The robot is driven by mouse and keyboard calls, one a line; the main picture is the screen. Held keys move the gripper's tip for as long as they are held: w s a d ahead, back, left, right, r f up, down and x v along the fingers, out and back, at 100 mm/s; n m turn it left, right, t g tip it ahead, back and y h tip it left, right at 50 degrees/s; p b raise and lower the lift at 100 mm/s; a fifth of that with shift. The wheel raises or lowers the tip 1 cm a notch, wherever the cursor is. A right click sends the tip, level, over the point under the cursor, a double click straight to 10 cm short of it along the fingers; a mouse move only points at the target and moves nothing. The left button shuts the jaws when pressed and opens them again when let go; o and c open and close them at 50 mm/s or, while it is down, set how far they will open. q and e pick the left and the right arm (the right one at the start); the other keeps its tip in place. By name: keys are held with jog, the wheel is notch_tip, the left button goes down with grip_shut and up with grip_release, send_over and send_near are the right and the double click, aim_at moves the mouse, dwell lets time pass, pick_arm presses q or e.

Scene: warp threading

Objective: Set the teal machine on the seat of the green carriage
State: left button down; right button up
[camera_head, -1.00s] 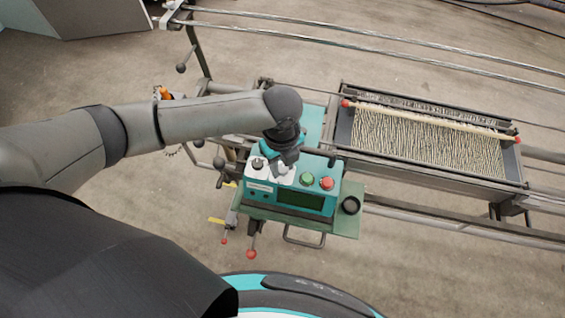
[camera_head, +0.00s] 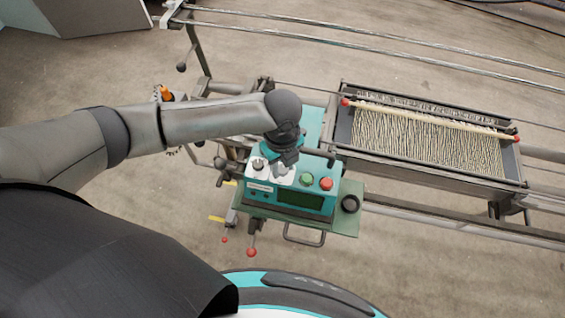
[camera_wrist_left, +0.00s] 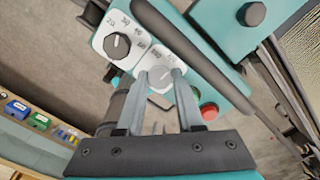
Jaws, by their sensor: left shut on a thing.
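The teal machine (camera_head: 308,202) has a white dial panel, a dark display, a green knob and a red knob. It sits at the green carriage (camera_head: 345,217), over its flat green plate; whether it touches the plate is hard to tell. My left gripper (camera_head: 283,160) is at the machine's top left, over the white panel. In the left wrist view the machine (camera_wrist_left: 118,48) lies under the fingers (camera_wrist_left: 163,82), which close around a dial knob on its white panel. My right gripper is not in view.
A long trough of threads (camera_head: 425,140) with a pale bar and red end knobs lies right of the carriage. Metal rails (camera_head: 400,57) run behind it. Bare floor lies in front.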

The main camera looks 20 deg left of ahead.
pick_arm(q)
jog(key=shift+w+d+f, duration=0.1)
jog(key=shift+w+f, duration=0.05)
jog(key=shift+f, duration=0.25)
dwell(1.2)
jog(key=shift+f, duration=0.25)
dwell(0.9)
jog(key=c, duration=0.5)
grip_release()
jog(key=shift+o, duration=0.2)
jog(key=shift+s+f, duration=0.15)
jog(key=shift+s, duration=0.15)
notch_tip(320, 180, up, 16)
jog(key=shift+f+p, duration=0.25)
jog(key=shift+p, duration=0.15)
